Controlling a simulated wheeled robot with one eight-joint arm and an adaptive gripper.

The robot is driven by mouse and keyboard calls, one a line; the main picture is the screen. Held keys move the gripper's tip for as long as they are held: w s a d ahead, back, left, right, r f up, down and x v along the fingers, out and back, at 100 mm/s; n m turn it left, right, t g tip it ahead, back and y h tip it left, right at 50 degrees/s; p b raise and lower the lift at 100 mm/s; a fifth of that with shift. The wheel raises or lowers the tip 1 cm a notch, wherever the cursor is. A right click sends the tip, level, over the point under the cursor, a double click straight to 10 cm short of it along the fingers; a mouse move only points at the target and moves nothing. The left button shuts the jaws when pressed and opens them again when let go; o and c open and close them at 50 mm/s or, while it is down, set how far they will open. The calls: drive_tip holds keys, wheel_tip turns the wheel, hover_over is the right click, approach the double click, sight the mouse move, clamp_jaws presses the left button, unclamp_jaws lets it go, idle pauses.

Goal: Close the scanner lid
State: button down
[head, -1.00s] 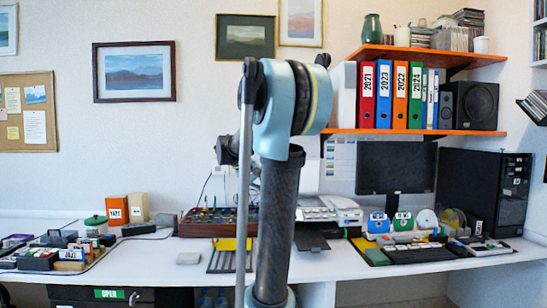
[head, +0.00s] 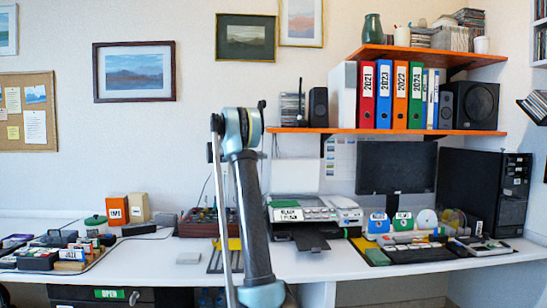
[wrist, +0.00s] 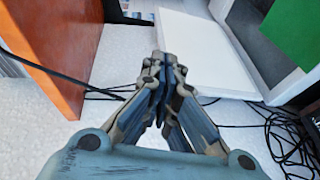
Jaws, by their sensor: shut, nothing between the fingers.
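The scanner is a white and grey printer-like unit (head: 318,215) on the desk in the head view, with a dark tray out at its front. Its pale flat lid (head: 296,177) stands raised at the back. In the wrist view a large white panel (wrist: 195,45), which looks like the lid, lies beyond and to the right of my gripper (wrist: 164,58). My gripper is shut and empty. Its fingertips overlap the panel's left edge in the picture; I cannot tell whether they touch. The gripper is hidden behind my arm in the head view.
A reddish-brown panel (wrist: 55,40) stands close on the left in the wrist view, and black cables (wrist: 275,125) run on the right. A mixer (head: 205,222) stands left of the scanner; a monitor (head: 397,167) stands right. An orange shelf (head: 400,131) hangs above.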

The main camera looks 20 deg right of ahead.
drive_tip(key=w+h, duration=0.2)
drive_tip(key=w, duration=0.5)
drive_tip(key=d, duration=1)
drive_tip(key=shift+w+r, duration=0.2)
